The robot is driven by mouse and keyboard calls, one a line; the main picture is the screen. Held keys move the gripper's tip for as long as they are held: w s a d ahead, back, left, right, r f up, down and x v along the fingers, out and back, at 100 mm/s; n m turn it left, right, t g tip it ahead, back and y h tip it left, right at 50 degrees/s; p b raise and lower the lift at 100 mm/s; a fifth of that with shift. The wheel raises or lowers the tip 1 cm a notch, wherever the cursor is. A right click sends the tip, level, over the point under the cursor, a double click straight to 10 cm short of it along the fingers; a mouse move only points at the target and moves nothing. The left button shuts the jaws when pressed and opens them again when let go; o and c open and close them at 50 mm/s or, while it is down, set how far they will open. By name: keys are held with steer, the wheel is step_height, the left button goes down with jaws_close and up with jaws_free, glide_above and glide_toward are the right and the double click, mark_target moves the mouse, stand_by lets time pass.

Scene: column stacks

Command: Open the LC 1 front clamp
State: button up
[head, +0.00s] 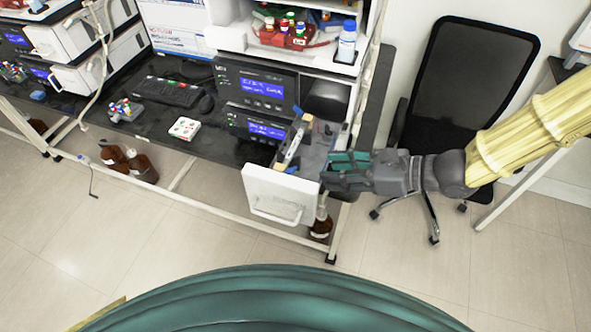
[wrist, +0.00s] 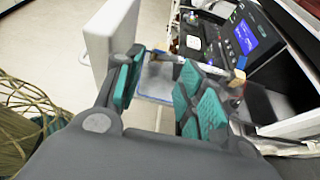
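A drawer-like column compartment with a white front panel (head: 284,192) stands pulled out from the right instrument stack. Inside it a slim pale column (head: 294,146) lies lengthwise, with small blue and tan clamp pieces near its ends. My gripper (head: 335,168), with teal finger pads, is at the right side of the compartment.
The instrument modules with blue screens (head: 262,86) stand behind the compartment on a black bench (head: 215,140). A keyboard (head: 168,91) and a small white tray (head: 184,128) lie to the left. A black office chair (head: 465,85) stands behind my arm at right. The floor in front is clear.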

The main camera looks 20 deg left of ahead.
mark_target(294, 169)
steer(key=shift+p+x, duration=1.8)
steer(key=shift+x, duration=3.5)
jaws_close()
